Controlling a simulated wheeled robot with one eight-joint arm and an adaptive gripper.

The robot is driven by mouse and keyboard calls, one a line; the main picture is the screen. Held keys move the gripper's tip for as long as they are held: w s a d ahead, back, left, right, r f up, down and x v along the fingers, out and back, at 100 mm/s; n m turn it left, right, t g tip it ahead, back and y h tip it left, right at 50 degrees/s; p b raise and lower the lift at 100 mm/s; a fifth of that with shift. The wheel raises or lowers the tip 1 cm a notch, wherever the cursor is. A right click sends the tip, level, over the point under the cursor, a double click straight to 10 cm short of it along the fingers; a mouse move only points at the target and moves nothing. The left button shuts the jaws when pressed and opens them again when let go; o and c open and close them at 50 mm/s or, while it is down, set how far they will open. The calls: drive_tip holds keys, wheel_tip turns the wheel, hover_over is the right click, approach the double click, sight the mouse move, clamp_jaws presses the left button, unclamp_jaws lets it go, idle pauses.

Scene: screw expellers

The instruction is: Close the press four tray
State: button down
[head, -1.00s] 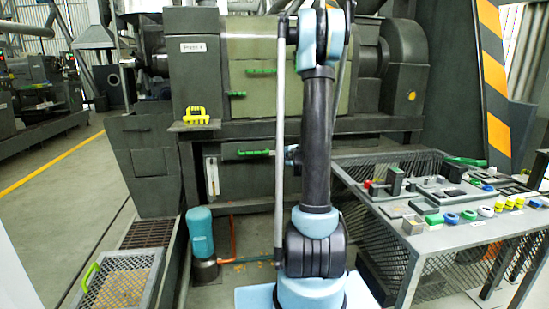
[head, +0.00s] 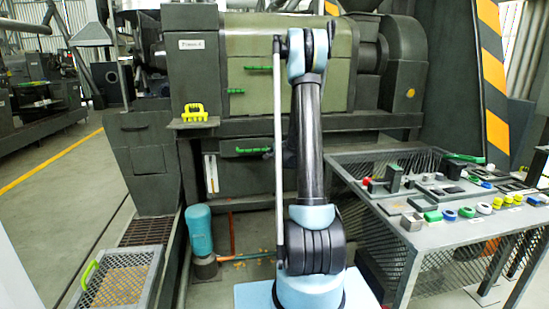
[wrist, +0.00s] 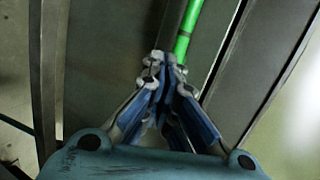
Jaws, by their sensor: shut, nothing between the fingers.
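Press four (head: 191,44) stands ahead in the head view, with its label on the grey front. Its tray (head: 232,175) is the dark front low on the press, with a green handle (head: 253,151) along its top. The tray front looks near flush with the press; I cannot tell whether a gap remains. My gripper (wrist: 166,68) is shut and empty in the wrist view. Its fingertips are close to the green handle (wrist: 188,32) and a dark panel; contact is unclear. In the head view, my arm mostly hides the gripper.
A work table (head: 411,245) with several small parts stands at right. A teal cylinder (head: 199,232) stands on the floor before the press. A mesh bin (head: 118,285) with a green handle is at lower left. A yellow handle (head: 195,113) rests on a ledge.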

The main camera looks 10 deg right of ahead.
sight(268, 145)
drive_tip(key=shift+w+a+r, duration=0.1)
drive_tip(key=shift+w+r, duration=0.05)
drive_tip(key=shift+w, duration=0.45)
drive_tip(key=shift+w, duration=0.15)
drive_tip(key=w, duration=0.8)
drive_tip(key=shift+w+a, duration=0.1)
drive_tip(key=shift+w, duration=0.3)
